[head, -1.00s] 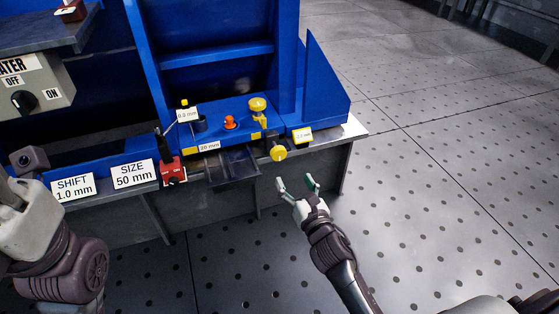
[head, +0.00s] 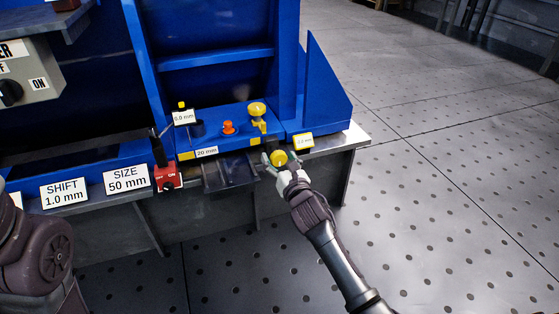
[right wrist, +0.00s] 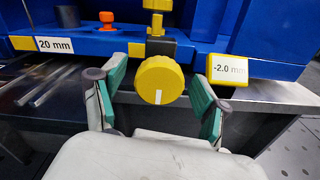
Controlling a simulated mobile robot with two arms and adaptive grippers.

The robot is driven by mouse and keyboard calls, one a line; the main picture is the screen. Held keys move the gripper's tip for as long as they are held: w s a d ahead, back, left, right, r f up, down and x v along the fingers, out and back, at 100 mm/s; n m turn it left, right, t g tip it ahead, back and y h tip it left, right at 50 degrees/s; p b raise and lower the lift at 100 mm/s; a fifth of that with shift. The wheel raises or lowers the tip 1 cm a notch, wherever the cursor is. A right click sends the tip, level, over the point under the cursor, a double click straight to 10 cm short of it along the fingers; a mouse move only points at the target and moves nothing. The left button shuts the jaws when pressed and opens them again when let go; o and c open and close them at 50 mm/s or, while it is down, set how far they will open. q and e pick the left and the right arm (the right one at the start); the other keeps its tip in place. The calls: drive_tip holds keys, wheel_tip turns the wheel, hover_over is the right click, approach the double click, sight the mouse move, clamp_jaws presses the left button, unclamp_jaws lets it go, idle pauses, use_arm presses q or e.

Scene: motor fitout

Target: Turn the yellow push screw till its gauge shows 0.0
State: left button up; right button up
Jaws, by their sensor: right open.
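The yellow push screw (head: 279,158) is a round knob on the front edge of the blue machine. In the right wrist view the knob (right wrist: 160,85) has a white mark pointing down. Its yellow gauge (right wrist: 228,68) stands to its right and reads -2.0 mm; it also shows in the head view (head: 303,141). My right gripper (head: 278,163) is open around the knob. In the right wrist view its green-padded fingers stand left and right of the knob, with gaps on both sides. My left gripper is out of view.
A second yellow knob (head: 257,109) and an orange knob (head: 228,127) sit behind on the blue base. A 20 mm label (head: 206,152), a red switch box (head: 167,177) and a dark tray (head: 229,173) are to the left. The floor to the right is clear.

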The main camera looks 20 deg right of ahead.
drive_tip(key=c, duration=1.2)
drive_tip(key=shift+o, duration=0.2)
